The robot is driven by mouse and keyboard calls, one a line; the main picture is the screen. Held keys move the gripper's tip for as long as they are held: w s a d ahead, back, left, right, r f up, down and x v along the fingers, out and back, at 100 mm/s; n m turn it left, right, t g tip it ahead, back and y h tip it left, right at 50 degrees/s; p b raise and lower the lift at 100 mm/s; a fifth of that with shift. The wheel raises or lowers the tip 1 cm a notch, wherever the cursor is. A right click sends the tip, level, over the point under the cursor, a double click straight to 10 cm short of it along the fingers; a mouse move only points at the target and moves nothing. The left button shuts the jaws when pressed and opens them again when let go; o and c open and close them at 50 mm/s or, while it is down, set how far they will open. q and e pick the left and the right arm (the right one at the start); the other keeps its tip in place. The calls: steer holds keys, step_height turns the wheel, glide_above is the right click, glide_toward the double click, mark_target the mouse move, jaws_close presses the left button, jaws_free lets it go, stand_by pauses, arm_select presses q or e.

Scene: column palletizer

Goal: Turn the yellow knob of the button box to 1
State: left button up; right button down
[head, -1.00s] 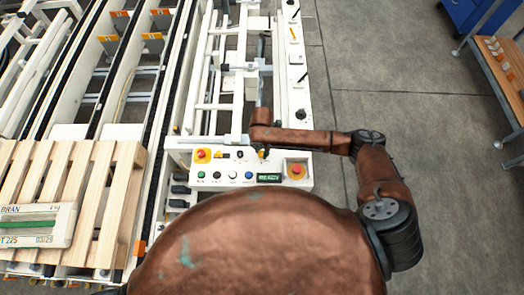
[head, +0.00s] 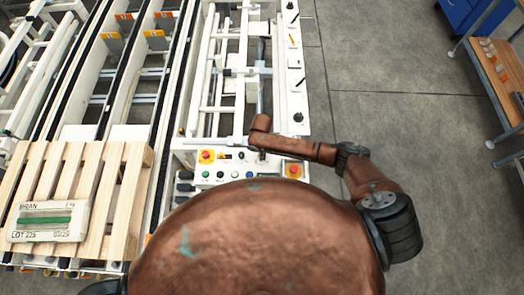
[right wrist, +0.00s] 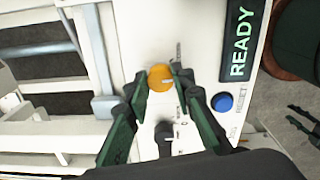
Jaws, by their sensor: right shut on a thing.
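The button box (head: 272,170) is a white panel on the machine, partly covered by my own body in the head view. The yellow knob (right wrist: 160,77) shows as a round orange-yellow cap in the right wrist view. My right gripper (right wrist: 162,82) has its two dark fingertips on either side of the knob, shut on it. In the head view the right gripper (head: 262,154) reaches the box from above, and the knob is hidden there. The number the knob points to is not readable.
The box carries a red mushroom button on yellow (head: 206,156), another at the right (head: 293,170), a blue button (right wrist: 224,102), a black knob (right wrist: 165,136) and a display reading READY (right wrist: 238,40). A wooden pallet (head: 120,190) lies left.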

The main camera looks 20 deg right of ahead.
steer(key=shift+s+m+p, duration=0.1)
steer(key=shift+m+p, duration=0.2)
steer(key=shift+m, duration=0.2)
steer(key=c, duration=1.7)
jaws_free()
steer(key=shift+o, duration=0.2)
step_height(320, 180, up, 12)
